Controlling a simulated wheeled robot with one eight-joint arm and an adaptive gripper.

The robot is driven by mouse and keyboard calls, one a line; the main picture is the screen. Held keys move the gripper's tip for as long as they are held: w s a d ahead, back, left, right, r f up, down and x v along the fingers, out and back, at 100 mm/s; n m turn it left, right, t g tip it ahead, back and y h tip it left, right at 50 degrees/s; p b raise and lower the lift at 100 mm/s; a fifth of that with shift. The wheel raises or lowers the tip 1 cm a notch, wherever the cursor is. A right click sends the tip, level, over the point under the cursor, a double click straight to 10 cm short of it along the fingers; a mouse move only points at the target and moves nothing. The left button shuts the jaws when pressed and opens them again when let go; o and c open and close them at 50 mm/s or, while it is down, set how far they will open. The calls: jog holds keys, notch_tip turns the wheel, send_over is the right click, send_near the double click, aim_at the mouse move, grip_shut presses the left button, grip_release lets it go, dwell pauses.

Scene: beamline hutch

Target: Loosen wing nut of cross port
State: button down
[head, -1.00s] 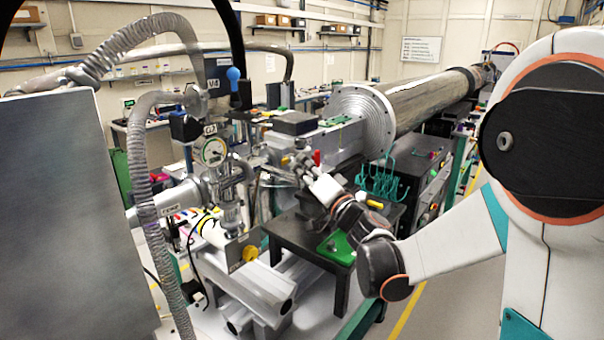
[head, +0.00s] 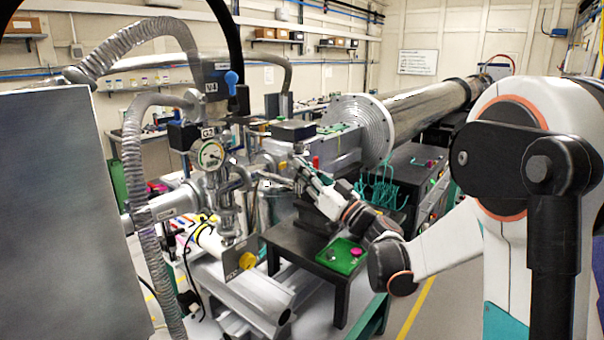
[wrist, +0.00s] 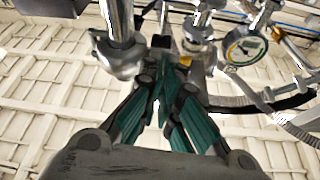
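The metal cross port (head: 226,190) stands left of centre in the head view, with a round dial gauge (head: 210,155) on its upper part. The gauge also shows at the upper right of the wrist view (wrist: 243,49). My gripper (head: 290,176) is just right of the cross port at about its height. In the wrist view its teal fingers (wrist: 165,80) converge below metal fittings. A clamp-like fitting (wrist: 118,55) is left of the fingers, and another (wrist: 196,40) is above right. I cannot single out the wing nut. Contact and any gap between the fingertips are unclear.
A dark small table (head: 300,243) with a green tray (head: 341,256) stands below my wrist. A ribbed hose (head: 140,190) and large grey panel (head: 60,210) are at left. A long metal tube (head: 430,105) runs behind. Open floor shows at lower right.

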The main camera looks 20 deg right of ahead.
jog(key=shift+n, duration=0.3)
jog(key=c, duration=1.8)
grip_release()
jog(key=shift+w, duration=0.1)
jog(key=shift+c, duration=0.2)
